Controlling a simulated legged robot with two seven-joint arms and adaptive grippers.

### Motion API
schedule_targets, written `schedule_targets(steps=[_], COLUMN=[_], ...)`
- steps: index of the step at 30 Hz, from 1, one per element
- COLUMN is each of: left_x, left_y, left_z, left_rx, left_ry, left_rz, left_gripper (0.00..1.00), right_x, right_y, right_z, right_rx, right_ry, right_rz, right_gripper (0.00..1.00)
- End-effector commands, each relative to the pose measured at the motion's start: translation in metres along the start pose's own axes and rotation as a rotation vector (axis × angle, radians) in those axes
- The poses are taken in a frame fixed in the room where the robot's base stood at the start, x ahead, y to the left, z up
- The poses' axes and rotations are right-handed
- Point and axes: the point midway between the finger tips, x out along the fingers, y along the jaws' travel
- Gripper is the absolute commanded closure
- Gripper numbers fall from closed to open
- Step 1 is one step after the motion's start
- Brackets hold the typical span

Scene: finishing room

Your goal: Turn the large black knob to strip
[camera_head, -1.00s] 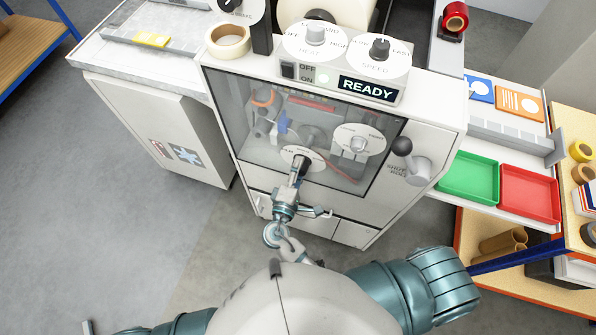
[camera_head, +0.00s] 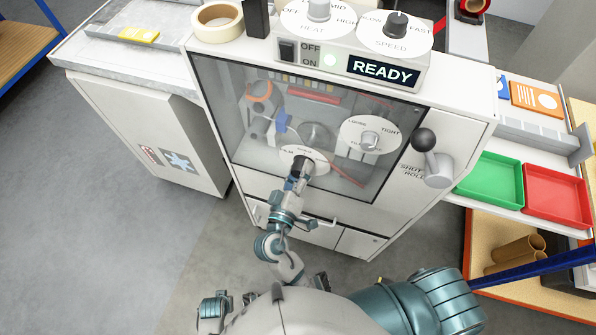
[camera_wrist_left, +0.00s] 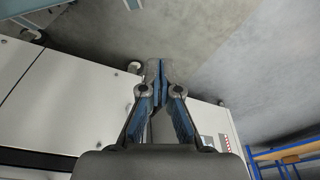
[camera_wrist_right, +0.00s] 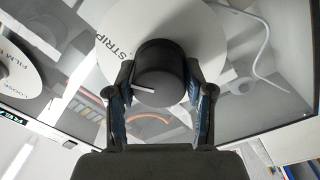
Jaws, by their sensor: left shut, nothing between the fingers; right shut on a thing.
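The large black knob (camera_head: 304,165) sits on a white dial (camera_head: 320,160) at the cabinet's glass front. In the right wrist view the knob (camera_wrist_right: 160,72) is large, and its white pointer line points left. The word STRIP is printed on the dial (camera_wrist_right: 205,35), up and left of the knob. My right gripper (camera_head: 297,180) is shut on the knob; its fingers (camera_wrist_right: 160,95) lie on both sides of it. My left gripper (camera_wrist_left: 161,75) is shut and empty, low over the floor beside a white cabinet. I cannot make it out in the head view.
A smaller knob on a LOOSE/TIGHT dial (camera_head: 369,138) is just right of the black knob. A lever (camera_head: 432,160) stands out further right. The READY display (camera_head: 383,71) and upper dials are above. Green (camera_head: 490,183) and red trays (camera_head: 557,197) are at the right.

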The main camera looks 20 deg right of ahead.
Motion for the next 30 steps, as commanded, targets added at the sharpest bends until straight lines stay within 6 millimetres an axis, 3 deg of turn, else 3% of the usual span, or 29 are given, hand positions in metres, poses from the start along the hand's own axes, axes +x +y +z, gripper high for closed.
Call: schedule_targets(steps=[9, 21, 22, 24, 25, 30], left_x=[-0.022, -0.024, -0.024, -0.024, -0.024, -0.024], left_y=[-0.001, -0.002, -0.002, -0.002, -0.002, -0.002], left_z=[-0.01, -0.011, -0.011, -0.011, -0.011, -0.011], left_rx=[-0.003, -0.003, -0.003, -0.003, -0.003, -0.003], left_ry=[0.009, 0.009, 0.009, 0.009, 0.009, 0.01], left_rz=[-0.001, 0.0, 0.0, 0.0, 0.0, 0.001], left_gripper=[1.0, 1.0, 1.0, 1.0, 1.0, 1.0], right_x=[0.0, 0.0, 0.0, -0.001, -0.001, -0.001], right_y=[-0.004, -0.004, -0.004, -0.004, -0.004, -0.003], right_z=[0.003, 0.003, 0.003, 0.003, 0.003, 0.001], right_rx=[0.07, 0.075, 0.075, 0.074, 0.075, 0.075], right_ry=[-0.009, -0.011, -0.011, -0.01, -0.01, -0.007], right_rz=[-0.005, -0.007, -0.007, -0.007, -0.007, -0.004], right_gripper=[0.82, 0.82, 0.45, 0.28, 0.22, 0.22])
